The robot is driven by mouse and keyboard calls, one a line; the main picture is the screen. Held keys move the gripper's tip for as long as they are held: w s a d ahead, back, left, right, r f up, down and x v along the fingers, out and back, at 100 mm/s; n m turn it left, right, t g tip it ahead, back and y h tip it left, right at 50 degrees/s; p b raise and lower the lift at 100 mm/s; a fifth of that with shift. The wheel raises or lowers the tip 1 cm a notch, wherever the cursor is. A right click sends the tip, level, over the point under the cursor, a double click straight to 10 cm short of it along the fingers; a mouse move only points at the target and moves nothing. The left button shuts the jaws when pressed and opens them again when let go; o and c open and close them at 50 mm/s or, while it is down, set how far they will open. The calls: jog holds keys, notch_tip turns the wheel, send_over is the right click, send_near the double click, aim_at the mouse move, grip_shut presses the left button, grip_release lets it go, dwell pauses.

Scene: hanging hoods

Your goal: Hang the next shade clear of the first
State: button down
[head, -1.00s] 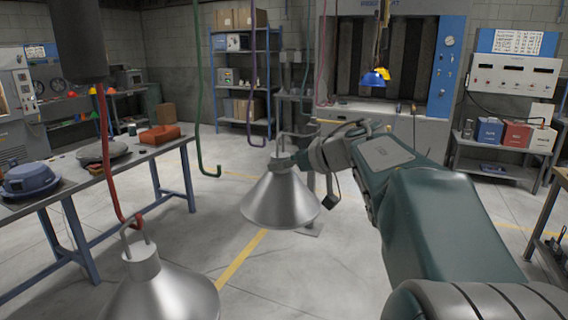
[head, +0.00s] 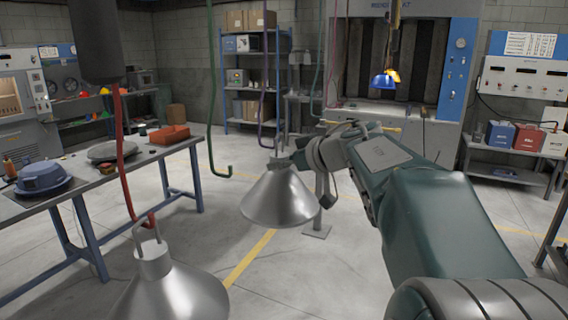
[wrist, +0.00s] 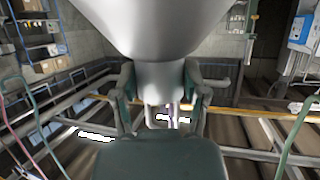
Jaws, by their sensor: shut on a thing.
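My gripper (head: 299,159) is shut on the neck of a silver cone-shaped shade (head: 279,198) and holds it in the air, wide end down, in the middle of the head view. The held shade (wrist: 155,25) also shows in the wrist view, its neck between the two fingers of my gripper (wrist: 160,90). The first shade (head: 170,292) hangs by its loop from a red hook (head: 125,165) at lower left. The two shades are apart. A green hook (head: 212,130) hangs empty behind, left of the held shade. A purple hook (head: 263,110) hangs further right; its lower end is near the held shade's top.
A workbench (head: 97,178) with a blue casting (head: 43,177) and an orange tray (head: 168,136) stands at left. Blue shelving (head: 251,85) and a booth (head: 385,50) stand at the back. A stand (head: 317,232) is behind the held shade.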

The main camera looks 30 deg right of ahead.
jog(key=shift+d, duration=0.1)
jog(key=shift+w, duration=0.15)
dwell(0.4)
jog(key=shift+w+a, duration=0.95)
jog(key=shift+w, duration=0.1)
jog(key=shift+f, duration=1.35)
dwell(0.4)
jog(key=shift+c, duration=0.2)
grip_release()
jog(key=v, duration=1.2)
